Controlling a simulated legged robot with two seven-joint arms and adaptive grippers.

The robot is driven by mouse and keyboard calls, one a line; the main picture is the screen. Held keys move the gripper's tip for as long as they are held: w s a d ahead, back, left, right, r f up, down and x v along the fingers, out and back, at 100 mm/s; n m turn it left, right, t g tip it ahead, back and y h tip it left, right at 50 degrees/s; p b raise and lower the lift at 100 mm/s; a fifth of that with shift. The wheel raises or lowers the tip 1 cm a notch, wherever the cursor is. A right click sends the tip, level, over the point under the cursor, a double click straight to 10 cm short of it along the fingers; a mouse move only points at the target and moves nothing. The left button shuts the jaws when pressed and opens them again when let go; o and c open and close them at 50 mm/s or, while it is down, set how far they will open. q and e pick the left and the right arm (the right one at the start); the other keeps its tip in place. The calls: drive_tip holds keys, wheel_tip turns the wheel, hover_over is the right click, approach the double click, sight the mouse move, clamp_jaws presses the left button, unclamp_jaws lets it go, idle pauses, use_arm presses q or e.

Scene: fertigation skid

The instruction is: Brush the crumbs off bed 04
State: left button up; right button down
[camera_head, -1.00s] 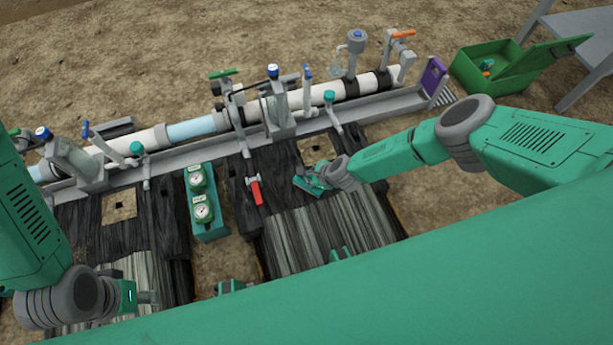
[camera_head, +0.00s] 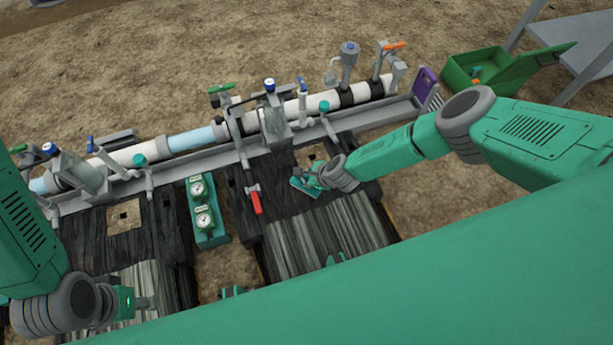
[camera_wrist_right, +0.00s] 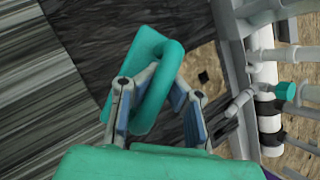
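My right gripper (camera_head: 322,176) is above the far part of the right-hand dark bed, just short of a tan square with a dark hole (camera_head: 311,154). It holds a teal, flat-headed brush (camera_head: 303,188). In the right wrist view its fingers (camera_wrist_right: 160,105) close around the looped handle of the brush (camera_wrist_right: 148,60). The near part of this bed has a grey striped surface (camera_head: 325,238). I cannot read any bed number or make out crumbs. My left gripper (camera_head: 146,303) is over the left bed's striped surface (camera_head: 135,280); its finger opening is unclear.
A pipe rail (camera_head: 195,140) with valves runs behind the beds. A purple plate (camera_head: 425,84) and an open green box (camera_head: 478,70) are at the right.

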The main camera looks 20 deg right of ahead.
drive_tip(key=shift+r+p, duration=1.25)
drive_tip(key=shift+r, duration=0.3)
